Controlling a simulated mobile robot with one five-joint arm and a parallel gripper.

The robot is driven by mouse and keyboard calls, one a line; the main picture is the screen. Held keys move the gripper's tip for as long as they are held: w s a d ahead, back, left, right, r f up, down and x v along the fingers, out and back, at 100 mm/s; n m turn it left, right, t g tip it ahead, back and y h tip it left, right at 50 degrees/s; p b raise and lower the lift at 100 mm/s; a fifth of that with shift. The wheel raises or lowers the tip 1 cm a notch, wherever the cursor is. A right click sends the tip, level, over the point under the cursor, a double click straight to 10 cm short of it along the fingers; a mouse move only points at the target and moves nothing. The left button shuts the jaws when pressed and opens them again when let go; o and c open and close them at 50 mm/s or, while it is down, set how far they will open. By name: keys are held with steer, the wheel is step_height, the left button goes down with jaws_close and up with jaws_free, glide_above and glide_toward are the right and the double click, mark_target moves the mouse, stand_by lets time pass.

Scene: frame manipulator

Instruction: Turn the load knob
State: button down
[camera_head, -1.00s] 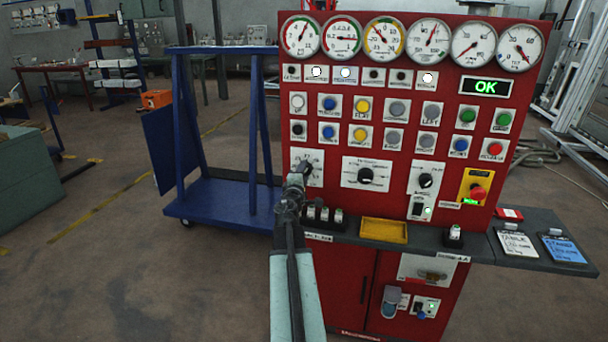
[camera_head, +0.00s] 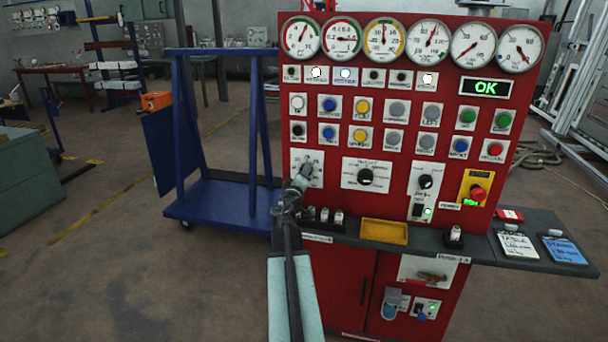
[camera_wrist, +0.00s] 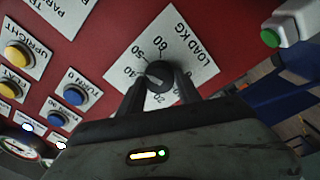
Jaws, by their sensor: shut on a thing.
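The load knob (camera_wrist: 160,74) is a dark round knob on a white plate (camera_wrist: 178,38) marked LOAD KG, with a scale that shows 20, 40, 50 and 60. In the head view its plate (camera_head: 314,164) is at the lower left of the red panel, and my gripper covers most of the knob. My gripper (camera_wrist: 158,90) is shut on the load knob, one finger on each side of it. In the head view my gripper (camera_head: 298,180) reaches up to the panel from below. The knob's pale pointer mark faces left in the wrist view, near 40.
The red panel (camera_head: 455,170) carries several gauges, buttons and a second dial (camera_head: 366,176) right of the load knob. A shelf with a yellow tray (camera_head: 384,231) juts out below. A blue cart (camera_head: 225,203) stands to the left. Open floor lies at front left.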

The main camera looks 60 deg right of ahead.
stand_by(0.4)
steer(key=c, duration=0.8)
jaws_free()
steer(key=shift+c, duration=0.2)
steer(key=v, duration=0.7)
steer(key=shift+a, duration=0.4)
steer(key=shift+f, duration=0.1)
